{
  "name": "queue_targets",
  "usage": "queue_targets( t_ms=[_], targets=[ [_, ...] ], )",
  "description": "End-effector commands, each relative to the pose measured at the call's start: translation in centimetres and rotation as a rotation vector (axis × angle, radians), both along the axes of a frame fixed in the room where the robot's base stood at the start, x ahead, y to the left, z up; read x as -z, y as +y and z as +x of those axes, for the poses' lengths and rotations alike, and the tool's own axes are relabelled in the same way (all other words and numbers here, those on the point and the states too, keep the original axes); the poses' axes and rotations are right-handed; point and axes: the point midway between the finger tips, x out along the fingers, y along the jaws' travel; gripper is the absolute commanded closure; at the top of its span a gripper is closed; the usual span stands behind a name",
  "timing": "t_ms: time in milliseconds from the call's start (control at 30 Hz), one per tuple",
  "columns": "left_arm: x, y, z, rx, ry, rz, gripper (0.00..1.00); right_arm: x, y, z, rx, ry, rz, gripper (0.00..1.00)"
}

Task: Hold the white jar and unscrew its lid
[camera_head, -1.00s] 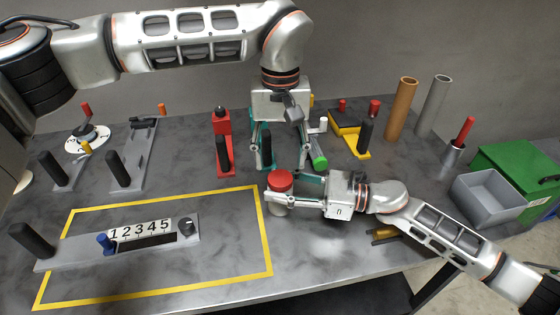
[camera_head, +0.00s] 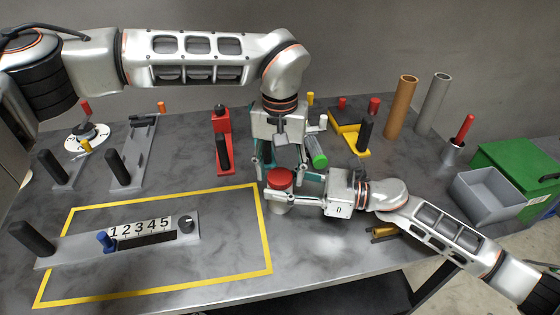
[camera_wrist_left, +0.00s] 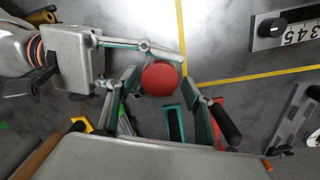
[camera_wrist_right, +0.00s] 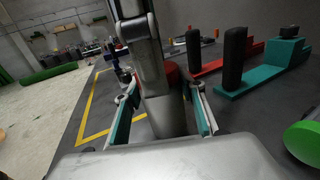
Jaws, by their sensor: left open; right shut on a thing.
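The jar (camera_head: 279,206) stands upright on the table, pale in the head view, with a red lid (camera_head: 280,179) on top. My right gripper (camera_head: 279,200) is shut on the jar's body from the right. In the right wrist view its fingers lie on both sides of the jar (camera_wrist_right: 166,118). My left gripper (camera_head: 281,167) points down, open, close behind and above the lid. In the left wrist view the lid (camera_wrist_left: 160,78) shows just beyond the gap between its fingers. I cannot tell whether they touch it. Part of the lid is hidden in the right wrist view.
A green-ended cylinder (camera_head: 317,158) and a red stand (camera_head: 222,140) are close to my left gripper. A panel with digits (camera_head: 140,229) lies inside a yellow outline at left. Tubes (camera_head: 402,108), a grey bin (camera_head: 487,196) and a green box (camera_head: 520,165) are at right.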

Motion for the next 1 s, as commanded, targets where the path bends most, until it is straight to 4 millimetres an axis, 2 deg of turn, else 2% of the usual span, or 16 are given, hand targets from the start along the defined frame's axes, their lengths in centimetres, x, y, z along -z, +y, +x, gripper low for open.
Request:
queue_targets(
  t_ms=[267,300,433,633,833,1000],
  targets=[
    [0.18,0.02,0.02,-0.001,-0.001,0.0,0.48,0.01,0.01,-0.01,0.0,0.0,0.0,1.0],
    [0.18,0.02,0.01,-0.001,-0.001,0.0,0.53,0.0,0.01,-0.01,0.0,0.0,0.0,1.0],
    [0.17,0.02,0.01,-0.001,-0.001,0.0,0.87,0.01,0.01,-0.01,0.0,0.0,0.0,1.0],
    [0.16,0.02,0.01,-0.034,0.0,0.0,0.88,0.01,0.01,-0.01,0.0,0.0,0.0,1.0],
    [0.15,0.02,-0.02,-0.235,0.0,0.001,0.88,0.01,0.01,-0.01,0.0,0.0,0.0,1.0],
    [0.16,0.02,-0.02,-0.301,0.0,0.001,0.88,0.01,0.01,0.0,0.0,0.0,0.0,1.0]
  ],
)
